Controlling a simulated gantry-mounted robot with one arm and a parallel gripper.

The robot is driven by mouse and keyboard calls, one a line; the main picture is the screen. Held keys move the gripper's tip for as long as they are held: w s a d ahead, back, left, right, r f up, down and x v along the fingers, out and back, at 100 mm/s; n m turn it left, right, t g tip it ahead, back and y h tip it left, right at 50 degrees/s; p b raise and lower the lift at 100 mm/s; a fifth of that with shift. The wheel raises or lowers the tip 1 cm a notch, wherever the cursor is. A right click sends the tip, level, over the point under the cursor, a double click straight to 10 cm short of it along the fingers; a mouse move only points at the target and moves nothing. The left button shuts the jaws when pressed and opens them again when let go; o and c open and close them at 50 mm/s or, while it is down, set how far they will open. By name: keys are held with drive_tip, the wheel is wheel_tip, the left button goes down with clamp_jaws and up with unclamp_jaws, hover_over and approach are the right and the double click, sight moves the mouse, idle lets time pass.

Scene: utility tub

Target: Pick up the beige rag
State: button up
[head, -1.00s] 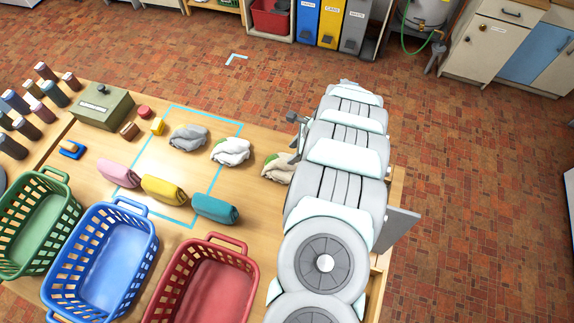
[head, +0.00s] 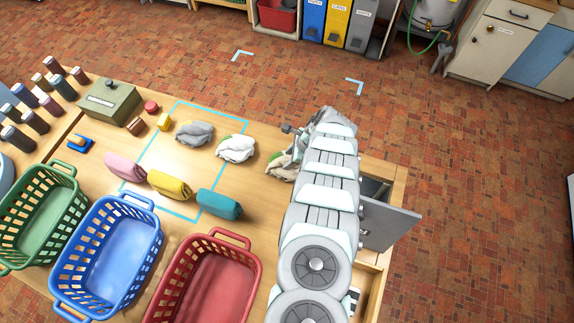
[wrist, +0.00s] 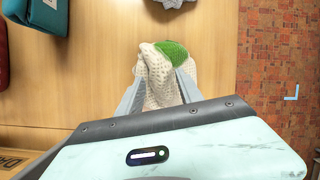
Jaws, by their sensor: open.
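The beige rag (head: 279,166) lies crumpled on the wooden table, right of the white rag (head: 236,148), and my arm hides part of it in the head view. In the wrist view the beige rag (wrist: 155,92) shows a waffle weave and a green patch (wrist: 175,52). My gripper (wrist: 160,76) is open, with its two fingers on either side of the rag's near part. I cannot tell whether the fingers touch it.
A grey rag (head: 194,133) lies farther left. Pink (head: 125,166), yellow (head: 170,184) and teal (head: 219,203) rolled cloths lie in front. Green (head: 45,216), blue (head: 111,249) and red (head: 204,284) baskets line the near side. An open drawer (head: 374,188) is beside my arm.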

drive_tip(key=shift+b+x, duration=0.8)
drive_tip(key=shift+x, duration=0.6)
clamp_jaws()
